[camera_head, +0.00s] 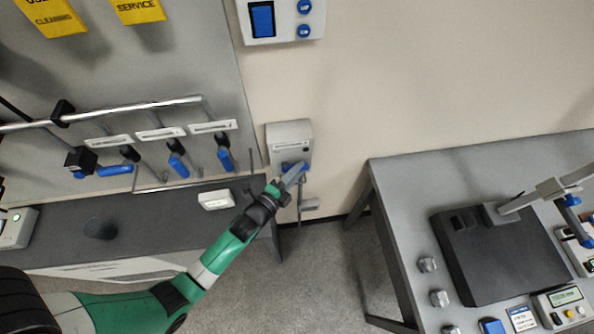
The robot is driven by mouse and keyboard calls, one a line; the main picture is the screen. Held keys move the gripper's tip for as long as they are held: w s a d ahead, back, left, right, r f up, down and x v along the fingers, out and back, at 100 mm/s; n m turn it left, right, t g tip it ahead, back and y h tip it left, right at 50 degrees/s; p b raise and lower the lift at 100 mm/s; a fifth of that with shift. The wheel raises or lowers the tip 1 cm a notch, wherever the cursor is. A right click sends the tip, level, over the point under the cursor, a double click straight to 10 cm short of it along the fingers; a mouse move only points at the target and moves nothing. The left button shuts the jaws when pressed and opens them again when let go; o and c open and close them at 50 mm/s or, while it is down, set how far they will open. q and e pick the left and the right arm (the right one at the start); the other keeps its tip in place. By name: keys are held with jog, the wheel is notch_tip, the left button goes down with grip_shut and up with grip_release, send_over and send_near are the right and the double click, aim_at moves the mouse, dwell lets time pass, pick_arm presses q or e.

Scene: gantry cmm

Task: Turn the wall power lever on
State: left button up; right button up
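A light grey wall box (289,132) with a label slot is mounted on the beige wall, left of the picture's middle. A blue part (288,166), seemingly its lever handle, shows at its lower front. My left gripper (296,175) is right at this blue part and partly covers it. I cannot tell whether the gripper touches the handle or whether its fingers are open or shut. A thin grey piece hangs below the box. The lever's exact position is hidden by the gripper. My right gripper is not in view.
A grey rail with blue-handled tools (178,165) hangs left of the box, above a dark bench (150,222). A panel with blue buttons (282,20) is higher on the wall. A grey table (400,182) with a black plate stands to the right. Wall between is clear.

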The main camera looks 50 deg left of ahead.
pick_arm(q)
grip_shut()
